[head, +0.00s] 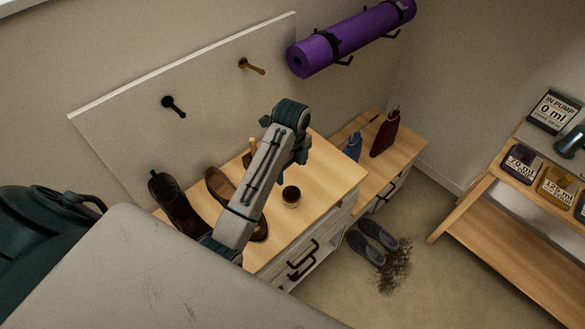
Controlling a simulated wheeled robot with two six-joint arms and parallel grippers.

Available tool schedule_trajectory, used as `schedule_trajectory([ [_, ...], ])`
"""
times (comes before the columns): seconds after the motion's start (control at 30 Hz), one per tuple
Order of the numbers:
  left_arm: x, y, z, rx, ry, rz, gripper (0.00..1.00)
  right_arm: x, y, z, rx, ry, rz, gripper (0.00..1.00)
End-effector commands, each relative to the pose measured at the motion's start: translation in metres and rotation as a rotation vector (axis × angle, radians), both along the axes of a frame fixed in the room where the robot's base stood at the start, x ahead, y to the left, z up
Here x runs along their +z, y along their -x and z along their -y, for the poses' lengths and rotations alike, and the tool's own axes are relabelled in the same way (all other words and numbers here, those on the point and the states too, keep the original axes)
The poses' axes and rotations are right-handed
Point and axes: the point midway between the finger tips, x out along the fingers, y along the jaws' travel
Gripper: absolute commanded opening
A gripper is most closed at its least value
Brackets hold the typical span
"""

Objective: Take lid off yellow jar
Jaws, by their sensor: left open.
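A small container with a yellowish front and a "125 ml" label (562,187) stands on the wooden stand at the right edge; it looks like the yellow jar. Its lid is too small to make out clearly. A dark container labelled "70 ml" (521,163) stands to its left. My left gripper (300,152) is above the wooden cabinet, far left of the jar, and holds nothing that I can see. It is open, but my own arm partly hides it and its fingers are hard to make out. My right gripper is not in view.
The cabinet (335,173) bears brown shoes (178,205) and a small round jar (291,197). Blue (354,147) and red (385,134) bottles stand beyond it. Grey slippers (372,240) lie by dirt on the floor. Floor between the furniture is mostly clear.

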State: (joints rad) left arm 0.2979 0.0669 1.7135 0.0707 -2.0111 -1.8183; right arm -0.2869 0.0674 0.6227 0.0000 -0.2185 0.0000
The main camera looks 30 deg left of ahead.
Motion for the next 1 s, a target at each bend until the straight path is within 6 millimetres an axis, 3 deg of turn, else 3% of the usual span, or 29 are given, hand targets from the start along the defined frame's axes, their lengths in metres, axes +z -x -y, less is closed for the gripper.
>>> schedule_trajectory([
  [0.13,-0.015,0.001,0.0,0.001,0.0,-0.002,0.77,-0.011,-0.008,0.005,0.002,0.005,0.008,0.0],
  [0.27,-0.035,0.001,0.0,0.001,0.0,-0.001,0.77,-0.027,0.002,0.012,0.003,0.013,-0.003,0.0],
  [0.4,-0.047,0.001,0.0,0.001,0.0,-0.003,0.77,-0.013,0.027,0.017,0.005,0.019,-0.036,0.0],
  [0.53,-0.056,0.001,0.0,0.001,0.0,-0.001,0.77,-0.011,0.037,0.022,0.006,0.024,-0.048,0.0],
  [0.63,-0.063,0.002,0.0,0.001,0.0,-0.003,0.77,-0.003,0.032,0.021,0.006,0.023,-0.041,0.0],
  [0.83,-0.092,0.004,0.001,0.001,0.001,-0.004,0.77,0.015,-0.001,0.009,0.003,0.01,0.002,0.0],
  [1.0,-0.107,0.004,0.001,0.001,0.001,-0.001,0.77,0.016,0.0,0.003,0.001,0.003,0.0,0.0],
])
